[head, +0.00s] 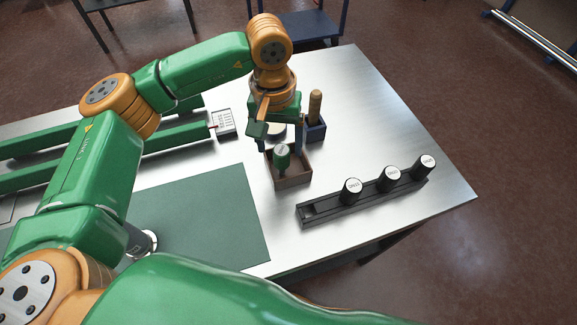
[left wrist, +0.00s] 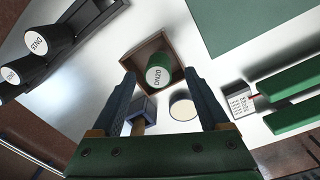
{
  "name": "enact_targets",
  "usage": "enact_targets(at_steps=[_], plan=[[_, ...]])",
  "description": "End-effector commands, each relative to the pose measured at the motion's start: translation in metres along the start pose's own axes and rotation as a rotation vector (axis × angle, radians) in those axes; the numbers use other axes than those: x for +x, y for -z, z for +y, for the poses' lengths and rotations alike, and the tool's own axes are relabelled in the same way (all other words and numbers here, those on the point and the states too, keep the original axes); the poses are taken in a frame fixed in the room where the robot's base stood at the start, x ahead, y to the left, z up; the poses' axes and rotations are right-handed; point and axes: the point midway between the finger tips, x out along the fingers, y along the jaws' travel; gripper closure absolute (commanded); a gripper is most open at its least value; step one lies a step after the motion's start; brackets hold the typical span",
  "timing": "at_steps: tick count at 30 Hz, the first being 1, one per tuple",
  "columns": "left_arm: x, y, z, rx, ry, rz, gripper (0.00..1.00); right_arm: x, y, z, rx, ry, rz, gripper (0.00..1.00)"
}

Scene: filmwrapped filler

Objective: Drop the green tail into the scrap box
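The green tail (head: 282,158) is a short green cylinder with a white lettered top. It stands inside the scrap box (head: 294,181), a brown open box on the metal table, slightly tilted in the head view. In the left wrist view the green tail (left wrist: 158,70) sits between and beyond my fingertips, with the brown box wall (left wrist: 133,55) around it. My left gripper (head: 283,147) points down over the box. Its blue fingers (left wrist: 160,78) are spread, with a gap on each side of the tail. My right gripper is not in view.
A black rack (head: 330,207) with several white-topped dark cylinders (head: 388,178) stands to the right. A blue holder (head: 316,131) with a wooden handle (head: 315,104) is behind the box. A green mat (head: 215,215) lies left.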

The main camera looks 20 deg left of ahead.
Motion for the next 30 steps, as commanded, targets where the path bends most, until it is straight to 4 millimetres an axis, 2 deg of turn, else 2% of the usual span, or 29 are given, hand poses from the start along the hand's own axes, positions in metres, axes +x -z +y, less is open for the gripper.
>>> enact_targets(at_steps=[7, 15, 18, 30], plan=[[-0.005, 0.001, 0.0, -0.001, 0.0, 0.002, 0.22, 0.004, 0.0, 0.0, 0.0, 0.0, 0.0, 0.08], [-0.059, 0.001, 0.0, -0.001, 0.0, 0.002, 0.22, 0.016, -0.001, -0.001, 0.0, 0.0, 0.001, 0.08], [-0.069, 0.0, 0.0, 0.0, 0.0, 0.001, 0.22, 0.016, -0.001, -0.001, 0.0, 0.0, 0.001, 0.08], [-0.071, 0.0, 0.0, 0.0, 0.0, 0.0, 0.22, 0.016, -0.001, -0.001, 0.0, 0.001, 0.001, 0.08]])
